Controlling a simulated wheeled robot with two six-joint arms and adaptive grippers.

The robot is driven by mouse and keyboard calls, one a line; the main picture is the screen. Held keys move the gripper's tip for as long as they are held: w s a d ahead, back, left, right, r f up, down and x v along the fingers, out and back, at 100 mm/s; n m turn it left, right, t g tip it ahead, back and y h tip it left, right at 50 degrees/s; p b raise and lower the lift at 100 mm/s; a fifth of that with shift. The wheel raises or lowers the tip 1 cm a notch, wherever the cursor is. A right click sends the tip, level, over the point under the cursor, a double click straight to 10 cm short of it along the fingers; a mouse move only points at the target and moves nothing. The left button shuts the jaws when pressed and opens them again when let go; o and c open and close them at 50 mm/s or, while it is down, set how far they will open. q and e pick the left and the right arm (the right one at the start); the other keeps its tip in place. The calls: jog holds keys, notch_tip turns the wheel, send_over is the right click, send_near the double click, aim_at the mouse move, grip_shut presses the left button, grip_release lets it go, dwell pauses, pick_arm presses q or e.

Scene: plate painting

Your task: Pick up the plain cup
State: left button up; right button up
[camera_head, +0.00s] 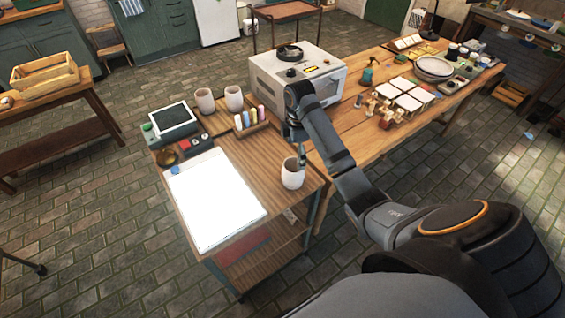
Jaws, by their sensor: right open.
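Three pale cups stand on the small wooden table (270,205). One cup (292,175) is at its right front edge, upright. Two more cups, the left one (205,101) and the right one (234,98), stand side by side at the back. All three look plain at this size, so I cannot tell any decoration apart. My right gripper (301,158) points down at the rim of the front cup and is open. One finger seems to overlap the rim; whether it touches is too small to tell. My left gripper is not in view.
A bright white panel (214,200) covers the table's front left. A dark-screened device (170,121) and a rack of coloured bottles (250,119) stand behind it. A boxy grey machine (318,70) is behind my right arm. A long workbench (400,130) with trays extends right.

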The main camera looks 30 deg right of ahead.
aim_at(295, 166)
notch_tip(295, 166, down, 5)
jog(key=b, duration=0.5)
jog(key=shift+s+f+b, duration=0.1)
jog(key=shift+s+b, duration=0.05)
jog(key=shift+b, duration=0.15)
jog(key=shift+a+f+b, duration=0.15)
jog(key=shift+f+b, duration=0.2)
jog(key=shift+f, duration=0.05)
jog(key=f, duration=0.4)
jog(key=shift+a, duration=0.3)
jog(key=shift+s, duration=0.1)
jog(key=c, duration=1.5)
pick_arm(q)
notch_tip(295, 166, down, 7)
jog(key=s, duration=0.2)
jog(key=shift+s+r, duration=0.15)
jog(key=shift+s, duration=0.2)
pick_arm(e)
jog(key=shift+o, duration=0.2)
jog(key=shift+r, duration=0.1)
